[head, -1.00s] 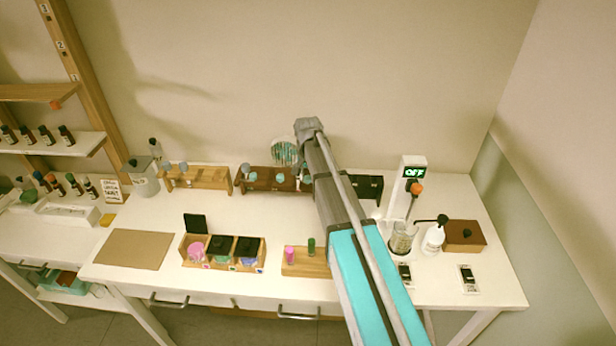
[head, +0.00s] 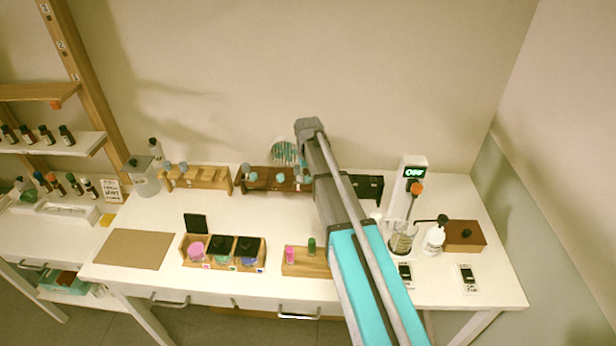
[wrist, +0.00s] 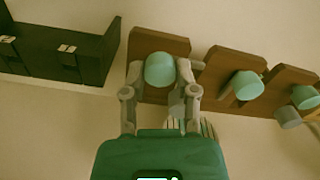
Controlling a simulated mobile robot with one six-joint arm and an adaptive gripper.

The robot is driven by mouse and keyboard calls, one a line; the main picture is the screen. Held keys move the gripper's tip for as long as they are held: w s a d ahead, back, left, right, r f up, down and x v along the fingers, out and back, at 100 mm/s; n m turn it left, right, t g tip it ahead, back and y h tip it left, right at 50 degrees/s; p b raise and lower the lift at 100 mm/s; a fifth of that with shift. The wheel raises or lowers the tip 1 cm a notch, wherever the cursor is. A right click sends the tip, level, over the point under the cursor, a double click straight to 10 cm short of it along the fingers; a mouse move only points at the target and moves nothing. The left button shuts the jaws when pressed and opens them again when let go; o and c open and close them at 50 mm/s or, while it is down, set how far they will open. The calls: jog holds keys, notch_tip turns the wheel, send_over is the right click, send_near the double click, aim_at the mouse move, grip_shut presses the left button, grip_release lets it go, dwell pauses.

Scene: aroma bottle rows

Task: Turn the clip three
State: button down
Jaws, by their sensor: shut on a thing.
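A dark brown wooden rack (head: 265,187) stands at the back of the table, with several rounded teal clips along it. In the wrist view, my gripper (wrist: 160,72) is shut on the teal clip (wrist: 160,69) at the rack's end beside a black box. One finger lies on each side of this clip, in front of its brown block (wrist: 143,43). Two more teal clips, a middle one (wrist: 245,85) and a far one (wrist: 304,97), sit to the right in the wrist view. In the head view, my arm hides the gripper's tips and part of the rack's right end.
The black box (wrist: 60,45) stands close beside the held clip. A lighter wooden rack (head: 208,178) is left of the brown one. A stirrer with a display (head: 413,173), a beaker (head: 402,238) and a white bottle (head: 434,238) stand right of my arm.

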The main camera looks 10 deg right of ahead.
jog(key=shift+s, duration=0.15)
jog(key=shift+c, duration=1.9)
grip_release()
jog(key=shift+m, duration=0.4)
